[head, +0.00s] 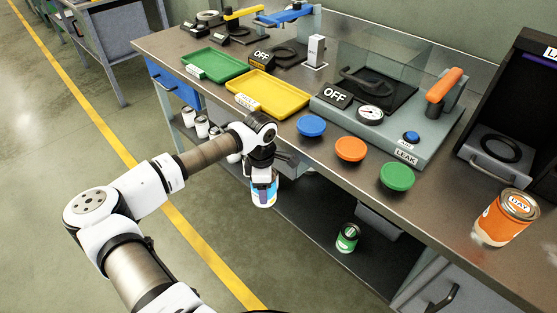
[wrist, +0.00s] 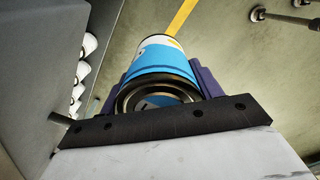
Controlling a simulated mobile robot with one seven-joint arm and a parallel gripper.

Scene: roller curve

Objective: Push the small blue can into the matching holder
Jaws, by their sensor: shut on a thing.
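The small blue can (head: 264,192), blue and white with a metal rim, is held in my gripper (head: 262,178) in front of the bench's edge, below the top's level. In the wrist view the blue can (wrist: 160,55) lies between the two purple finger pads of my gripper (wrist: 160,78), its rimmed end toward the camera. The gripper is shut on the can's sides. I cannot tell which place is the matching holder; no blue-marked holder is clearly seen. Dark ring-shaped fixtures show on the bench, one at the back (head: 287,54) and one at the right (head: 495,150).
The bench top (head: 290,135) carries a green tray (head: 222,62), a yellow tray (head: 285,98), a leak tester (head: 420,140), and blue, orange and green discs. An orange can (head: 505,218) stands at right. A green can (head: 348,238) and several white cans (head: 189,118) are on the lower shelf.

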